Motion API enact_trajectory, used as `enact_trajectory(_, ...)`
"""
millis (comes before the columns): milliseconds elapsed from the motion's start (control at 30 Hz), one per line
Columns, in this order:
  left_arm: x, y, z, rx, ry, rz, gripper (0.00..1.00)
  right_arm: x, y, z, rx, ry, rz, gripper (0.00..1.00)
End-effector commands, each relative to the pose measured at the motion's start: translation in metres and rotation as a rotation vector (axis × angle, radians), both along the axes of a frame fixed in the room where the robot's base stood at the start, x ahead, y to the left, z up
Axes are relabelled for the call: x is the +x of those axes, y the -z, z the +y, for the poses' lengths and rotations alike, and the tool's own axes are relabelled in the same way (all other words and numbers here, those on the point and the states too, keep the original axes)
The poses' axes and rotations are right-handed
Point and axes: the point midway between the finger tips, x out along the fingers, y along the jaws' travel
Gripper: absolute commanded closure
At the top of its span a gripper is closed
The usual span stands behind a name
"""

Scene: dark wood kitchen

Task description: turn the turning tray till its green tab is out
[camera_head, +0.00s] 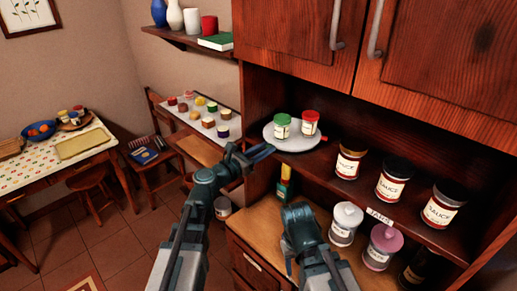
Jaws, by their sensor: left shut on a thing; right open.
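The turning tray (294,145) is a round grey disc on the middle shelf of the cabinet. It bears a green-lidded jar (282,126) and a red-lidded jar (310,123), both upright. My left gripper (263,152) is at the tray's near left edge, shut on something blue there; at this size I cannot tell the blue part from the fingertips. I see no green tab. My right gripper (290,258) is low over the counter, open and apart from the tray, its fingers mostly hidden.
Several sauce jars (393,180) stand right of the tray on the shelf. White-lidded (345,222) and pink-lidded (382,247) jars stand on the counter (262,222) below. Cabinet doors (440,60) hang above.

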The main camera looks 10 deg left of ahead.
Motion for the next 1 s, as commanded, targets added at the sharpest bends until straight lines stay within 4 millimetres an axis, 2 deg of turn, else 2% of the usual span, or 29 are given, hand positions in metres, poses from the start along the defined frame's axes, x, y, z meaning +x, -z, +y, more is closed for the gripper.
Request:
enact_trajectory(567,-0.0013,0.0001,-0.0028,0.000,-0.015,0.000,1.00,0.0000,0.0001,0.0000,0.000,0.000,0.000,0.50)
enact_trajectory(600,-0.0011,0.0001,-0.0028,0.000,-0.015,0.000,0.71,0.0000,0.0001,0.0000,0.000,0.000,0.000,0.50)
enact_trajectory(767,-0.0012,0.0001,-0.0028,0.000,-0.015,0.000,0.43,0.0000,0.0001,0.0000,0.000,0.000,0.000,0.50)
enact_trajectory(1000,-0.0011,0.0001,-0.0027,0.000,-0.015,0.000,0.43,0.0000,0.0000,0.0000,0.000,0.000,0.000,0.50)
